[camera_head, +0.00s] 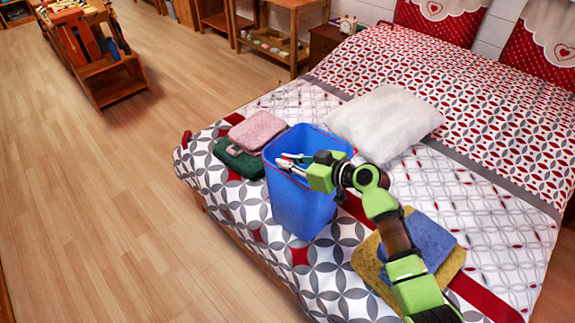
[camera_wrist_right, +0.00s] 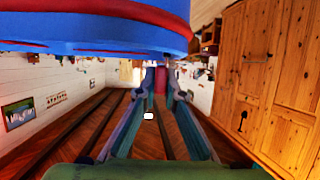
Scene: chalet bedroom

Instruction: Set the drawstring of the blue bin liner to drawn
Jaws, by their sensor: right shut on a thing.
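The blue bin liner (camera_head: 300,207) stands upright and open on the bed, with a red band along its rim; its blue side and red edge also fill the top of the right wrist view (camera_wrist_right: 110,30). My right gripper (camera_head: 287,164) is at the liner's mouth, at the left part of the rim, with its arm coming in from the lower right. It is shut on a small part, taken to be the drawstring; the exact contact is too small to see. In the right wrist view the fingers (camera_wrist_right: 160,85) reach forward below the liner. My left gripper is not in view.
A pink folded cloth (camera_head: 257,131) and a green one (camera_head: 238,160) lie left of the liner. A white pillow (camera_head: 385,120) lies behind it. Yellow and blue cloths (camera_head: 428,245) lie under my right arm. The wooden floor at left is open.

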